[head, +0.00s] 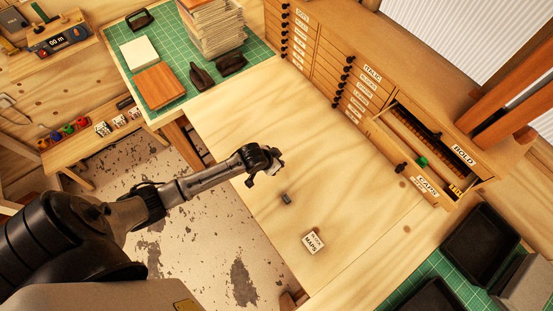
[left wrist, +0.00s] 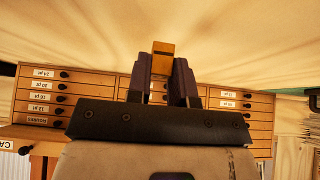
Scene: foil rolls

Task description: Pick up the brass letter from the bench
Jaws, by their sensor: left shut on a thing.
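My left gripper (head: 277,163) is over the bare wooden bench (head: 330,150); its height above the wood is hard to judge. In the left wrist view its two dark fingers (left wrist: 161,82) are shut on the brass letter (left wrist: 162,48), a small yellow-gold block whose end shows between and beyond the fingertips. The fingers hide its lower part, and I cannot read which letter it is. In the head view the letter is too small to make out at the fingertips. My right gripper is not in view.
A small dark block (head: 286,199) and a white label card (head: 314,241) lie on the bench. A drawer cabinet (head: 330,60) lines the back, with one drawer (head: 412,160) open. A green mat (head: 130,75) holds paper stacks and tools.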

